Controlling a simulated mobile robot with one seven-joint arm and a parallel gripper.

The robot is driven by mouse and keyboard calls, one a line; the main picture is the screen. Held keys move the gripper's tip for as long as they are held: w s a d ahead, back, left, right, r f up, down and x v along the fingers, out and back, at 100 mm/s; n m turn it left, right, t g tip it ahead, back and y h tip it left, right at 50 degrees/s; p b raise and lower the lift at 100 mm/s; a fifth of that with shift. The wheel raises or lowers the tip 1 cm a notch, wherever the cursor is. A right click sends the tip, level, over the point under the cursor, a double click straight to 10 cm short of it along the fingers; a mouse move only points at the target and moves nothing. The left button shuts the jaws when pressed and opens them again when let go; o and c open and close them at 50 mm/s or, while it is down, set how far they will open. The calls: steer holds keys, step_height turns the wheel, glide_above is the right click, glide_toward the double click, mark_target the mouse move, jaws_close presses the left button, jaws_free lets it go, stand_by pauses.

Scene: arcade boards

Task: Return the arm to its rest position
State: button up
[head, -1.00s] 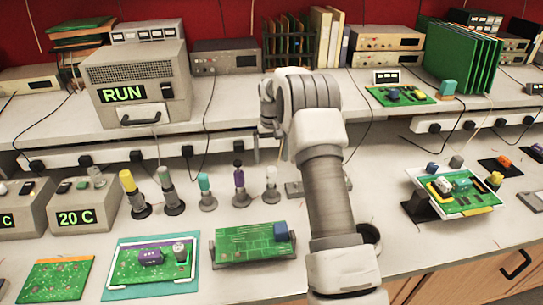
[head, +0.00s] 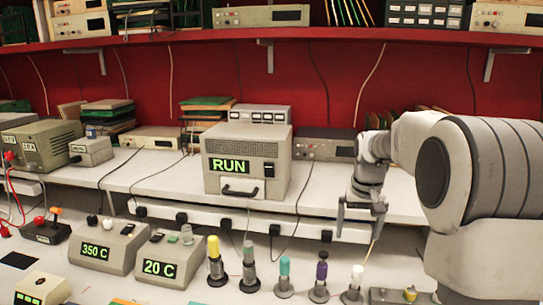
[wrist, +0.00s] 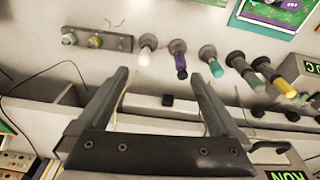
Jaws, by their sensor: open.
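My gripper (head: 360,232) hangs in front of the shelf edge, to the right of the grey RUN box (head: 248,162) in the head view. In the wrist view my gripper (wrist: 158,76) has its two dark fingers spread wide apart, with nothing between them but the bench and shelf edge. My arm is bent and fills the right side of the head view. The gripper appears apart from the row of upright tools.
Several upright tools with coloured tops, including a yellow one (head: 214,260) and a white one (head: 354,284), stand on the lower bench. Two temperature boxes, 350 C (head: 108,245) and 20 C (head: 168,260), stand to their left. Cables hang along the red wall.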

steer(key=s+a+r+t+b, duration=0.1)
steer(key=s+a+r, duration=0.1)
steer(key=s+r, duration=0.35)
steer(key=s+a+r+t, duration=0.1)
steer(key=s+a+r, duration=0.15)
steer(key=s, duration=0.65)
steer(key=s+a+f+t, duration=0.1)
steer(key=s+f, duration=0.1)
steer(key=s, duration=0.6)
steer(key=s+a+f+n+b, duration=0.1)
steer(key=s+f, duration=0.1)
steer(key=s, duration=0.5)
steer(key=shift+s+a+f+t, duration=0.4)
